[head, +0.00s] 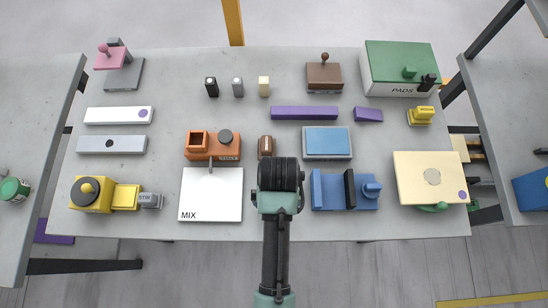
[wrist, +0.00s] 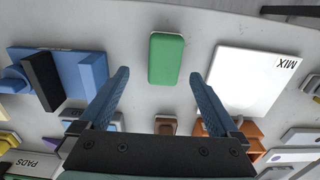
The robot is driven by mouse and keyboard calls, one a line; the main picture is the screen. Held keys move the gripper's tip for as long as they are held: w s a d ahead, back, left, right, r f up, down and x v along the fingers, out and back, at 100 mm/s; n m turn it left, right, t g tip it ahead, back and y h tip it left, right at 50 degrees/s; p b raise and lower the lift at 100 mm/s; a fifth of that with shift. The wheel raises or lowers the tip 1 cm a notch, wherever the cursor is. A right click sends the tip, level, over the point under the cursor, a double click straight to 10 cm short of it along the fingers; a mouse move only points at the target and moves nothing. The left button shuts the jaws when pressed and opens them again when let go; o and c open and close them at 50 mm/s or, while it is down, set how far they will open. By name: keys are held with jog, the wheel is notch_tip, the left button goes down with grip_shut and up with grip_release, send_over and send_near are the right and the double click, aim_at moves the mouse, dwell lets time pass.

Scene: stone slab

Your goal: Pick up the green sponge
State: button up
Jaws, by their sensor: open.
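The green sponge (wrist: 166,59) is a rounded green block lying on the grey slab, upper middle of the wrist view. In the head view it does not show; my arm covers that part of the slab. My gripper (wrist: 159,74) is open, its two blue fingers spread on either side of the sponge's lower part in the picture, with nothing between them touching. The height of the fingers above the sponge is hard to tell. In the head view my gripper is over the front middle of the slab, seen from behind, its fingers hidden.
A white MIX board (head: 211,194) lies left of my gripper, and a blue block assembly (head: 344,189) lies to the right. A small brown piece (head: 265,146) and an orange holder (head: 212,147) are beyond. The slab (head: 170,75) has bare strips between items.

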jog(key=shift+s+a+f+p, duration=0.1)
jog(key=shift+f+p, duration=0.05)
jog(key=shift+f, duration=0.85)
jog(key=shift+a+f+p, duration=0.15)
jog(key=shift+f+p, duration=0.05)
jog(key=shift+f, duration=0.85)
jog(key=shift+s+a+f+p, duration=0.1)
jog(key=shift+f+p, duration=0.05)
jog(key=shift+f, duration=0.85)
jog(key=c, duration=1.4)
notch_tip(320, 180, up, 10)
jog(key=shift+r, duration=0.1)
